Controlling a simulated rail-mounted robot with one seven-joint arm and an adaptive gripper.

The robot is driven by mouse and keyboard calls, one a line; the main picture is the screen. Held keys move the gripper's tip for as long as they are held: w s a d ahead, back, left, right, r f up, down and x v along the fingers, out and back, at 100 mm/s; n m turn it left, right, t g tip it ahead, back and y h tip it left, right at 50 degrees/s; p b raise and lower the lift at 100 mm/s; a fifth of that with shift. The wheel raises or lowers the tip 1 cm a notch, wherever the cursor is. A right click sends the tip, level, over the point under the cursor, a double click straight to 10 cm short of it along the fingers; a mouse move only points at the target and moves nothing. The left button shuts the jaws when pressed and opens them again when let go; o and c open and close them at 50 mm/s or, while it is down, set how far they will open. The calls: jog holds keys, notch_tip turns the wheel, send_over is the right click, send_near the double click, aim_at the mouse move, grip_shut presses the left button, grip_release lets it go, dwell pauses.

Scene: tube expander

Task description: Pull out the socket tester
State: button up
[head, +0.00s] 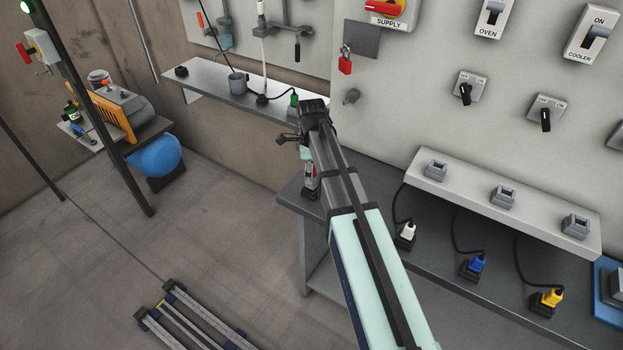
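My arm reaches up from the lower middle of the head view, and my gripper (290,138) is at its far end, in front of the grey wall shelf. The fingers are dark and small here, so I cannot tell whether they are open or shut or hold anything. A small grey and red device (310,176) stands upright in a dark base at the left end of the workbench, partly hidden by my arm. It may be the socket tester, but I cannot be sure. My gripper is above it and slightly left in the picture, apart from it.
A green plug (294,98) with a black cable is on the wall shelf (215,84), close to my gripper. White (407,231), blue (476,264) and yellow (552,298) plugs stand on the workbench under a socket ledge (470,212). A red padlock (345,65) hangs above.

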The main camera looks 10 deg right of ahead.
grip_shut()
jog(key=shift+r+p, duration=0.55)
jog(key=shift+r, duration=0.15)
dwell(0.4)
notch_tip(320, 180, up, 11)
jog(key=p, duration=0.6)
jog(key=shift+f, duration=0.2)
dwell(1.2)
